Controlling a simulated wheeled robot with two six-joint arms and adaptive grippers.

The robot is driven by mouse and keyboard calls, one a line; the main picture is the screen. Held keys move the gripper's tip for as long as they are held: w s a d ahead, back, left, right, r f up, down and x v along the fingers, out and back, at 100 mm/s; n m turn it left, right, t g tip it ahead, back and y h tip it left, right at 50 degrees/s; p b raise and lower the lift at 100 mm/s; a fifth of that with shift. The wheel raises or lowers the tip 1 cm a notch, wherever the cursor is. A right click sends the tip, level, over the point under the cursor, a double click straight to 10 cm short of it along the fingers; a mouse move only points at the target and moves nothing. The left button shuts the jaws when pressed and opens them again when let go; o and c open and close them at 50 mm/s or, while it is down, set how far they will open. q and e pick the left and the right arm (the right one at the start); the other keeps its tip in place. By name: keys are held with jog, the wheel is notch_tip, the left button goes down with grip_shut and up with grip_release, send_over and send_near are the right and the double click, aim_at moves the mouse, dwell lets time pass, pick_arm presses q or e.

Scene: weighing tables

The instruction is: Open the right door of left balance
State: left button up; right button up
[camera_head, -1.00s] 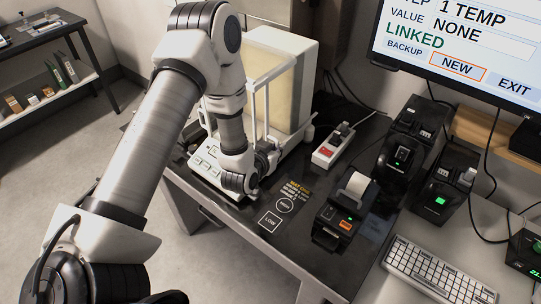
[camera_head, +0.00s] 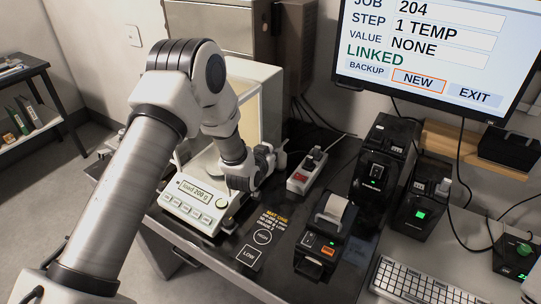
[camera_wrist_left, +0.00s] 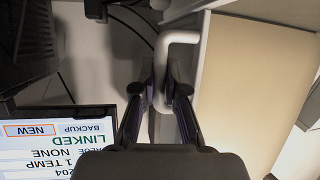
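The left balance (camera_head: 200,204) stands on the dark table, its display lit with a line like "load 200 g". Its draft shield (camera_head: 262,82) rises behind my arm, which hides part of it. My left gripper (camera_head: 266,163) is at the shield's right side, beside the white door handle (camera_head: 281,156). In the left wrist view the bent white handle (camera_wrist_left: 180,37) comes off the pale right door (camera_wrist_left: 245,80). My left gripper's fingertips (camera_wrist_left: 160,80) lie close on both sides of the handle's bar and appear shut on it. The right door appears closed, though partly hidden. My right gripper is not in view.
A power strip (camera_head: 307,170) and a printer (camera_head: 324,240) stand right of the balance. Black devices (camera_head: 383,160), a keyboard (camera_head: 425,284) and a monitor (camera_head: 440,45) are farther right. A dark table strip with printed labels (camera_head: 262,237) is clear in front.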

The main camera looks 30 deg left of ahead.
pick_arm(q)
jog(key=shift+s, duration=0.1)
jog(key=v, duration=1.2)
jog(key=shift+r, duration=0.15)
